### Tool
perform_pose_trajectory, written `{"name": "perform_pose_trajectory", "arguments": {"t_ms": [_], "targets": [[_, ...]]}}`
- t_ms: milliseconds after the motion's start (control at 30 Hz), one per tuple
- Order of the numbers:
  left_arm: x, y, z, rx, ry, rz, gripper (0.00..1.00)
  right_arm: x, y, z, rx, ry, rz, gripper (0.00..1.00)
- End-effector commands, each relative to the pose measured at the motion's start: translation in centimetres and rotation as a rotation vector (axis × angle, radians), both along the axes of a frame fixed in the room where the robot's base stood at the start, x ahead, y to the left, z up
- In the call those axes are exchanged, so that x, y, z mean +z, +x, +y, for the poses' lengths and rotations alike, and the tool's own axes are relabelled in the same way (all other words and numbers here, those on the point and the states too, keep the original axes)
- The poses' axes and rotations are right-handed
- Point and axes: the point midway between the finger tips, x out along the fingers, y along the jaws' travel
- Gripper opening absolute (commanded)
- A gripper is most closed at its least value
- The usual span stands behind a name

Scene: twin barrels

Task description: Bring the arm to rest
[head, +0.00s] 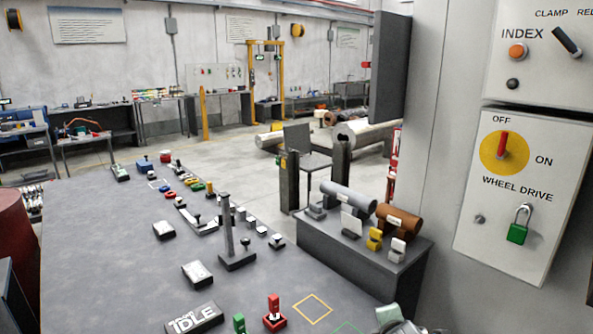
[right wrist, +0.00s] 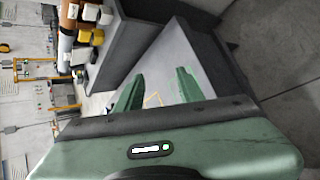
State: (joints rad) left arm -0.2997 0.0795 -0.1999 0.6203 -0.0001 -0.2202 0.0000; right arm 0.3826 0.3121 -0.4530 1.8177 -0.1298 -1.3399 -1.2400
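My right gripper (right wrist: 158,92) shows in the right wrist view with its two green fingers spread apart. Nothing is held between them; the grey bench top with a yellow outline shows beyond. My left gripper and left arm are not in the head view.
The grey bench (head: 110,260) carries an IDLE block (head: 194,319), a red-handled piece (head: 274,313), a green piece (head: 239,323) and a post (head: 229,230). A side stand (head: 350,265) holds two barrels (head: 349,198). A control panel (head: 525,195) with a green padlock (head: 517,233) is at right.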

Motion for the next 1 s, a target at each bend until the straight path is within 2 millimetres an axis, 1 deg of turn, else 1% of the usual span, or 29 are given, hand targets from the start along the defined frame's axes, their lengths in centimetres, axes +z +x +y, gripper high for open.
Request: {"name": "perform_pose_trajectory", "arguments": {"t_ms": [33,67,100,167,200,300,400,600,900,1000], "targets": [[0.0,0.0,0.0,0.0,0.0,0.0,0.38,-2.8,-3.6,0.9,-0.073,0.133,0.042,0.38],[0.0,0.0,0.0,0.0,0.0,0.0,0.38,-4.0,-5.4,1.2,-0.124,0.211,0.062,0.38],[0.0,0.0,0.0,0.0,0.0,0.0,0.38,-5.5,-8.0,1.6,-0.198,0.31,0.089,0.38],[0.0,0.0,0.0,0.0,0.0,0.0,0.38,-7.3,-11.9,2.0,-0.32,0.45,0.129,0.38],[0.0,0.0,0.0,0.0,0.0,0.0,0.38,-8.2,-14.3,2.2,-0.403,0.535,0.155,0.38],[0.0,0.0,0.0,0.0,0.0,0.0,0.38,-9.7,-19.4,2.2,-0.589,0.693,0.202,0.38],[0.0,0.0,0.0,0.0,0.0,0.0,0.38,-10.5,-23.3,2.1,-0.739,0.799,0.235,0.38],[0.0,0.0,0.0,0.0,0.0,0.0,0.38,-11.0,-29.0,1.8,-0.981,0.933,0.271,0.38],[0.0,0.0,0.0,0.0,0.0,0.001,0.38,-10.7,-35.9,1.0,-1.293,1.055,0.294,0.38],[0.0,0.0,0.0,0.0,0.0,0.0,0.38,-13.1,-35.1,1.1,-1.293,1.047,0.301,0.38]]}}
